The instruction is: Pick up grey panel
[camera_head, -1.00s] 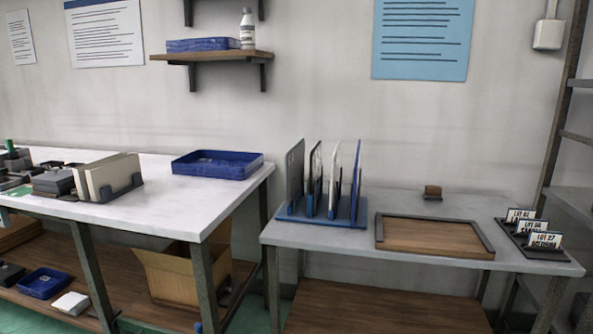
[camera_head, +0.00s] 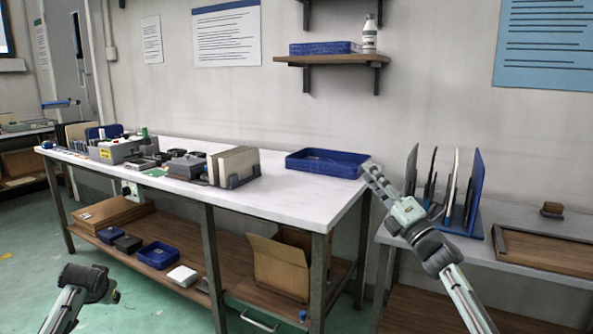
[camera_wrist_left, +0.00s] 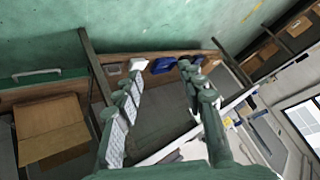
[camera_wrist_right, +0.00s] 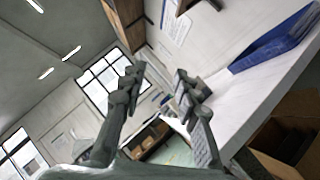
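The grey panel (camera_head: 411,170) stands upright at the left end of a blue rack (camera_head: 462,228) on the right table. Other upright panels stand beside it: a dark-edged one, a white panel (camera_head: 449,188) and a blue panel (camera_head: 475,190). My right gripper (camera_head: 372,170) is raised left of the rack, apart from the grey panel. Its fingers are spread and empty in the right wrist view (camera_wrist_right: 158,84). My left gripper is open and empty in the left wrist view (camera_wrist_left: 168,78), facing the lower shelf and floor. My right arm hides part of the rack.
A blue tray (camera_head: 326,163) lies on the white bench (camera_head: 290,205), just left of my right gripper. A wooden tray (camera_head: 548,250) lies right of the rack. A gap separates bench and right table. A cardboard box (camera_head: 277,265) sits below the bench.

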